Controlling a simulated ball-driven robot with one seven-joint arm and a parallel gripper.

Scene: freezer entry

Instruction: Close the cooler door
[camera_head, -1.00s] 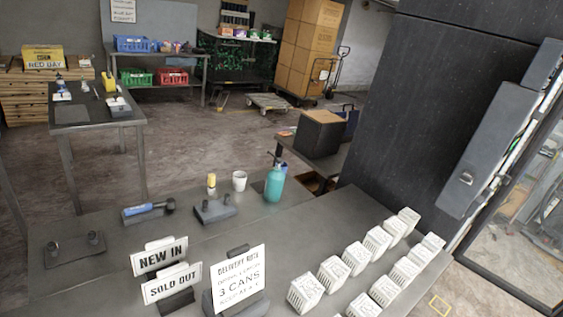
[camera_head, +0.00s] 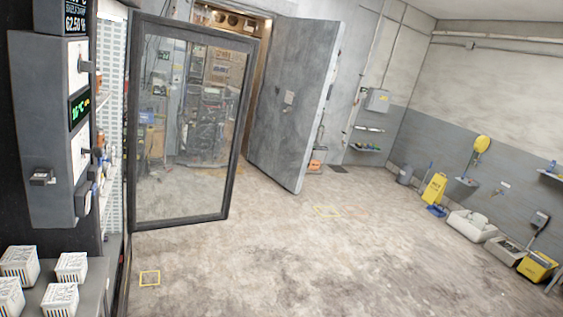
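The cooler door (camera_head: 226,128) is a tall glass panel in a dark frame, left of centre. It stands swung open, away from the cooler front. The cooler (camera_head: 50,125) is a dark cabinet at the left edge, with a grey control panel and a green-lit display. Its lit white shelving (camera_head: 112,110) shows through the open front, with small items on it. My gripper is not in view.
A large grey door (camera_head: 297,105) stands open behind the glass door. White ribbed blocks (camera_head: 70,267) sit on a table at lower left. A yellow floor sign (camera_head: 434,188) and white basins (camera_head: 472,225) line the right wall. The middle floor is clear.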

